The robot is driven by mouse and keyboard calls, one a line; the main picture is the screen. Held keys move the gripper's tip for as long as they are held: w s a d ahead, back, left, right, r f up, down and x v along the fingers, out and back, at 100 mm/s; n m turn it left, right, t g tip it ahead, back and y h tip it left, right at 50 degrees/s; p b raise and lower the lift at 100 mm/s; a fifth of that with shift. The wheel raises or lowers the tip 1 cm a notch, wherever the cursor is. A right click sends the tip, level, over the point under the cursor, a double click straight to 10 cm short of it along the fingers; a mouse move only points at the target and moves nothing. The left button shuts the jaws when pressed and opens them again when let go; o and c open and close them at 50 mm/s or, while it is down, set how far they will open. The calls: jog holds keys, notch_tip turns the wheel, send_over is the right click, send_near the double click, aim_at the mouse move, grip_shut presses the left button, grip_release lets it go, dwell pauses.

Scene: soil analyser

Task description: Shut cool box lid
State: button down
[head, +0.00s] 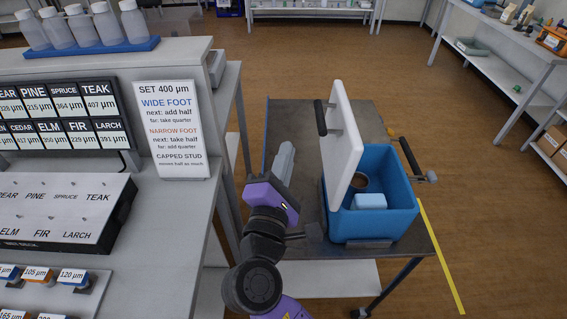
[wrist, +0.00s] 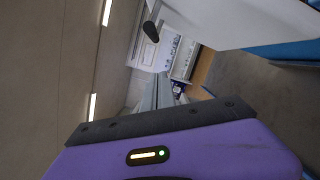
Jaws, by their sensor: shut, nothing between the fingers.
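The blue cool box (head: 375,226) stands on a grey table in the head view. Its white lid (head: 344,145) is open, standing nearly upright and leaning at the box's left side, with a black handle (head: 320,118) on its outer face. Inside the box are a pale blue block and a brown round item. My gripper (head: 287,150) is shut and empty, left of the lid and apart from it. In the wrist view the shut fingers (wrist: 167,88) point away, with the lid (wrist: 235,20) at upper right and a strip of the blue box (wrist: 295,50) beyond.
The grey table (head: 292,118) has free room behind my gripper. A white bench with a sign (head: 170,130) and label panels stands close on the left. Another black handle (head: 411,158) sticks out at the box's right. Yellow tape (head: 440,255) marks the floor at right.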

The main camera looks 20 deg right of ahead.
jog(key=w+d+r+p, duration=0.2)
jog(key=w+d, duration=0.1)
jog(key=d, duration=0.2)
jog(key=shift+d+r, duration=0.2)
jog(key=shift+d, duration=0.15)
